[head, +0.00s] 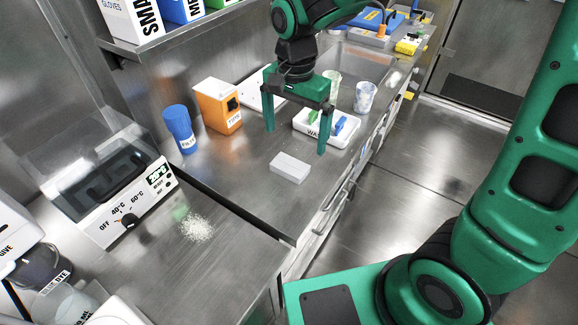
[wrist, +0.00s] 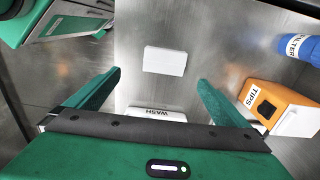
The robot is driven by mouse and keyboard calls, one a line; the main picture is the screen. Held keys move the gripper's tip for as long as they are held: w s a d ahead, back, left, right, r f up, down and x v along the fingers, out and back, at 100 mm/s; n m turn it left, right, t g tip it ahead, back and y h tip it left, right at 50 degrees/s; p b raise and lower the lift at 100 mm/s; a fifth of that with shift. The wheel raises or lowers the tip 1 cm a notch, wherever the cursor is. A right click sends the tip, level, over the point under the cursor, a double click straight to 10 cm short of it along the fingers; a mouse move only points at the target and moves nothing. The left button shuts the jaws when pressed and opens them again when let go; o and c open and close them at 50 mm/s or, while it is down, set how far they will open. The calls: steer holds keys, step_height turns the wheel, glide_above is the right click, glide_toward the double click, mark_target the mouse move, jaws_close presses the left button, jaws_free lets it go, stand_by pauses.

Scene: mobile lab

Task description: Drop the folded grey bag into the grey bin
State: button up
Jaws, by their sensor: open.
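A small flat light-grey block, which looks like the folded grey bag (head: 290,168), lies on the steel bench near its front edge. It also shows in the wrist view (wrist: 165,61), just beyond the fingertips and between their lines. My gripper (head: 295,141) points down above the bench, behind the bag in the head view. Its two green fingers are wide apart with nothing between them, also in the wrist view (wrist: 160,76). I cannot make out a grey bin in either view.
A white WASH tray (head: 341,136) sits close behind my gripper. An orange tips box (head: 217,105) and a blue filter bottle (head: 180,129) stand left. White powder (head: 196,227) lies on the nearer bench, by a heater (head: 112,194). The floor (head: 420,190) at right is clear.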

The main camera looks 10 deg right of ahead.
glide_above(291, 164)
steer(key=f, duration=0.4)
steer(key=shift+s+f, duration=0.3)
steer(key=shift+w+f, duration=0.2)
steer(key=shift+f, duration=1.4)
steer(key=shift+w+f, duration=0.15)
steer(key=shift+f, duration=1.4)
steer(key=shift+c, duration=0.3)
steer(key=c, duration=1.2)
steer(key=shift+o, duration=0.2)
steer(key=shift+r, duration=0.1)
